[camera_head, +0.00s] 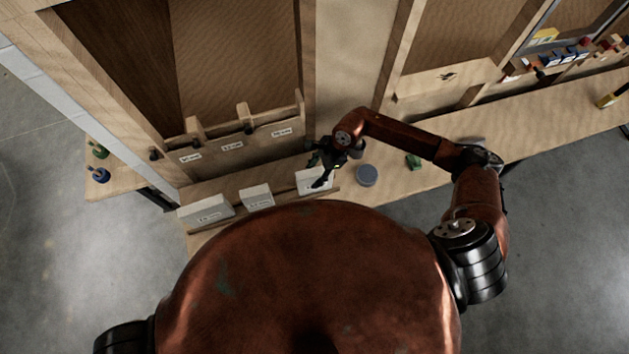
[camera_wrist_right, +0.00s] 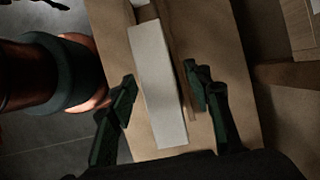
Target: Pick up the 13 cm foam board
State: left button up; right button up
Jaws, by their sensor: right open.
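Three white foam boards stand on the wooden bench in the head view: a left one (camera_head: 206,211), a middle one (camera_head: 257,197) and a right one (camera_head: 304,184). Their labels are too small to read surely, so I cannot tell which is the 13 cm one. My right gripper (camera_head: 320,174) is over the right board and partly hides it. In the right wrist view, my open right gripper (camera_wrist_right: 160,80) has one finger on each side of a long white board (camera_wrist_right: 160,100), with gaps on both sides. My left gripper is not in view.
A wooden rack with labelled slots (camera_head: 232,146) stands behind the boards. A grey round object (camera_head: 366,175) and a small green object (camera_head: 413,161) lie to the right on the bench (camera_head: 440,178). A thin wooden strip (camera_wrist_right: 185,95) runs beside the board.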

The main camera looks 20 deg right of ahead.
jog(key=shift+c, duration=0.5)
jog(key=c, duration=0.9)
jog(key=shift+c, duration=0.2)
jog(key=shift+r, duration=0.1)
